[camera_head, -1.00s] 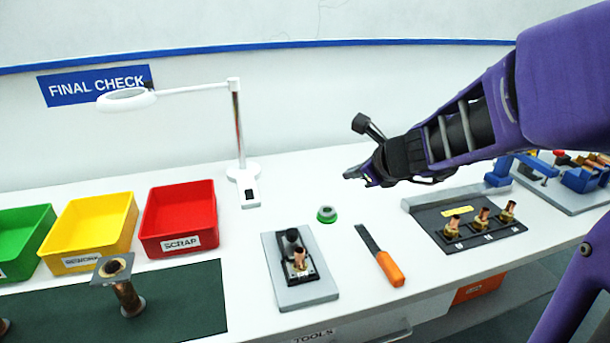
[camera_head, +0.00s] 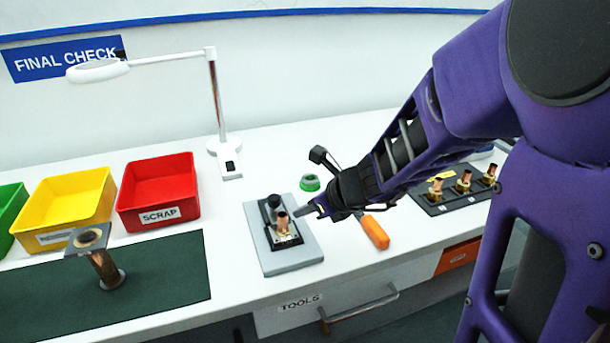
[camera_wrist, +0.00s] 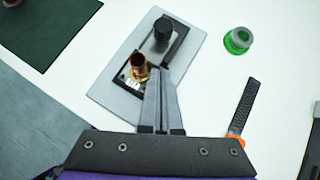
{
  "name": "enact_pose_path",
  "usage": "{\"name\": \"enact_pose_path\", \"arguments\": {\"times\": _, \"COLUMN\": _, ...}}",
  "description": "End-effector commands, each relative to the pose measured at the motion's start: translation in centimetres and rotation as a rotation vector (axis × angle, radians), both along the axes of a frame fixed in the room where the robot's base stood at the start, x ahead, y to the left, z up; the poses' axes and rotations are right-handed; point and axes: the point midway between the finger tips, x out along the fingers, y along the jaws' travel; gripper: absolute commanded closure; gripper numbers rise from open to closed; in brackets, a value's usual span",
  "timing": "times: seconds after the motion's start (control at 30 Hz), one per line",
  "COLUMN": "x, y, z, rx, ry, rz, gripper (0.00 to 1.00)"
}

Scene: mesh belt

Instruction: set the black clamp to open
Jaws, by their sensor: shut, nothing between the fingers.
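The black clamp (camera_head: 271,206) is mounted on a grey plate (camera_head: 294,256) near the front of the white bench. It also shows in the wrist view, with its black knob (camera_wrist: 162,30) at the far end. A copper fitting (camera_head: 283,222) stands upright in it, and shows in the wrist view (camera_wrist: 139,66). My gripper (camera_head: 304,211) is shut and empty, just right of the fitting. In the wrist view the gripper (camera_wrist: 158,75) reaches over the plate beside the fitting. I cannot tell whether it touches the clamp, and the fingers hide part of it.
A black holder with several brass fittings (camera_head: 463,181) is farther right. A red scrap bin (camera_head: 158,190) and a lamp (camera_head: 222,145) stand behind left. A copper part (camera_head: 105,268) stands on the green mat.

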Motion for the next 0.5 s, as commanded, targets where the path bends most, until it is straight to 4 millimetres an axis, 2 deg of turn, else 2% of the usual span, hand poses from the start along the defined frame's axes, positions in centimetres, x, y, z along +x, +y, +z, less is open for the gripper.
{"name": "enact_pose_path", "arguments": {"times": 0.03, "x": 0.5, "y": 0.6, "z": -1.4, "rx": 0.001, "ry": 0.000, "rz": 0.004, "gripper": 1.00}}
{"name": "enact_pose_path", "arguments": {"times": 0.07, "x": 0.8, "y": 0.9, "z": -1.8, "rx": 0.001, "ry": 0.000, "rz": 0.002, "gripper": 1.00}}
{"name": "enact_pose_path", "arguments": {"times": 0.13, "x": 1.7, "y": 1.7, "z": -0.8, "rx": 0.001, "ry": 0.000, "rz": 0.002, "gripper": 1.00}}
{"name": "enact_pose_path", "arguments": {"times": 0.3, "x": 3.1, "y": 3.0, "z": -0.8, "rx": 0.000, "ry": 0.000, "rz": 0.001, "gripper": 1.00}}
{"name": "enact_pose_path", "arguments": {"times": 0.5, "x": 3.6, "y": 3.4, "z": -0.8, "rx": 0.001, "ry": -0.001, "rz": 0.000, "gripper": 1.00}}
